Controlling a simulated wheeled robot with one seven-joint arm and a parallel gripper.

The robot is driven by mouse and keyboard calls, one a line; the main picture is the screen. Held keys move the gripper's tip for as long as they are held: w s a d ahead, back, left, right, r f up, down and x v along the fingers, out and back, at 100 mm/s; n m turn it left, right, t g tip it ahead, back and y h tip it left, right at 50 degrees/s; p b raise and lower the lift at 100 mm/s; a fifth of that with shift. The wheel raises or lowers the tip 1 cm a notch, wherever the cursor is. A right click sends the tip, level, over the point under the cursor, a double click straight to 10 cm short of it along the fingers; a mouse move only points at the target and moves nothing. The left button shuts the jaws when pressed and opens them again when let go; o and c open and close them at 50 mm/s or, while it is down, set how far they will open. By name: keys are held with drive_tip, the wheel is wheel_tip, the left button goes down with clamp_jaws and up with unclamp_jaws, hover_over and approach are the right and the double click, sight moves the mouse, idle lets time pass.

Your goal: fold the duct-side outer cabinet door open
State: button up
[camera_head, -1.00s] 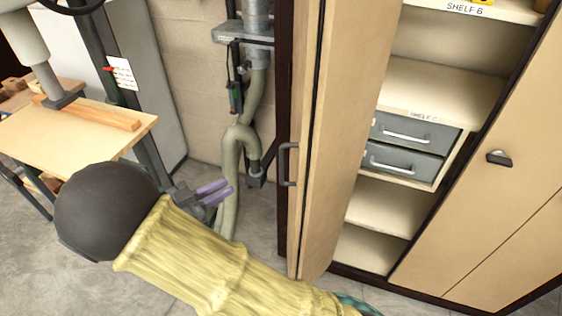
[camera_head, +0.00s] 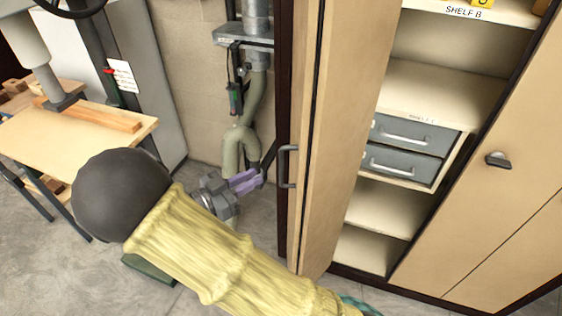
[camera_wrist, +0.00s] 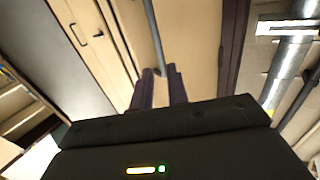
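The duct-side outer cabinet door (camera_head: 345,150) is a tan folding panel that stands out from the cabinet, with the shelf interior showing to its right. Its grey bar handle (camera_head: 284,166) is on the edge facing the duct. My gripper (camera_head: 258,177) has two purple fingers and is just left of the handle, pointing at it; a small gap seems to remain. In the wrist view, the fingers (camera_wrist: 163,72) are apart, and a grey bar (camera_wrist: 152,30), apparently the handle, ends near the gap between their tips. I cannot tell whether they touch it.
A grey duct with a hose (camera_head: 240,145) stands behind my gripper against the block wall. A wooden work table (camera_head: 90,140) is at the left. Shelves with grey drawers (camera_head: 405,165) are right of the door. Another closed tan door (camera_head: 490,205) is at the far right.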

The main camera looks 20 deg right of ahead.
sight(281, 164)
drive_tip(key=x, duration=0.9)
drive_tip(key=shift+w+d+p, duration=0.1)
drive_tip(key=shift+d+p, duration=0.15)
drive_tip(key=shift+p, duration=0.1)
drive_tip(key=shift+c, duration=0.3)
clamp_jaws()
